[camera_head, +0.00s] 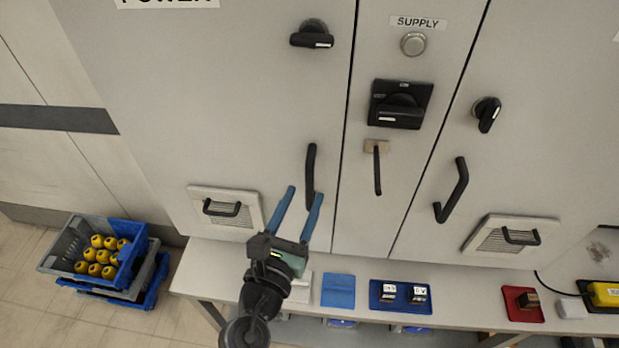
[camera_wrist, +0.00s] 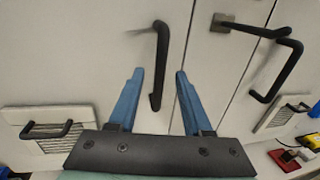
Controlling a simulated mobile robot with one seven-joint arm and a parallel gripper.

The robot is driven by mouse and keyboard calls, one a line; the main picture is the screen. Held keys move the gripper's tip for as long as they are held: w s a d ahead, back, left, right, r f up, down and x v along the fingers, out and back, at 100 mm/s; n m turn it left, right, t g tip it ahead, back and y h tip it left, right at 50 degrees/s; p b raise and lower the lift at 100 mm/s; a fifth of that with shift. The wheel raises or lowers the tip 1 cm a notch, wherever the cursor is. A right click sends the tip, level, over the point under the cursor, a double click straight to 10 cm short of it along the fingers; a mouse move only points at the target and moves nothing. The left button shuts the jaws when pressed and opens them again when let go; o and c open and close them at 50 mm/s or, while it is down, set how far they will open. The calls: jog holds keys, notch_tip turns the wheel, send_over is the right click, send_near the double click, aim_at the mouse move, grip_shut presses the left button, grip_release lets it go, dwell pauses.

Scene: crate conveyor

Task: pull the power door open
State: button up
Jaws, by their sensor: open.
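The power door (camera_head: 240,100) is the wide pale cabinet door at left, under a partly cut-off POWER label (camera_head: 168,3). It looks closed against the narrow middle panel. Its black bar handle (camera_head: 311,175) stands upright near its right edge; it also shows in the wrist view (camera_wrist: 161,60). A black turn knob (camera_head: 312,36) above it lies sideways. My gripper (camera_head: 304,194) is open and empty at the handle's lower part. In the wrist view the handle's lower end shows between the two blue fingers (camera_wrist: 159,74). Whether they touch it or stop short, I cannot tell.
The SUPPLY panel has a black rotary switch (camera_head: 399,104) and a thin lever (camera_head: 377,167). The right door has a slanted handle (camera_head: 453,190). A workbench (camera_head: 245,258) with small trays runs below. A crate of yellow balls (camera_head: 60,243) stands on the floor at left.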

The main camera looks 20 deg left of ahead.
aim_at(308, 188)
jog(key=shift+w+a, duration=0.2)
jog(key=shift+w, duration=2)
grip_shut()
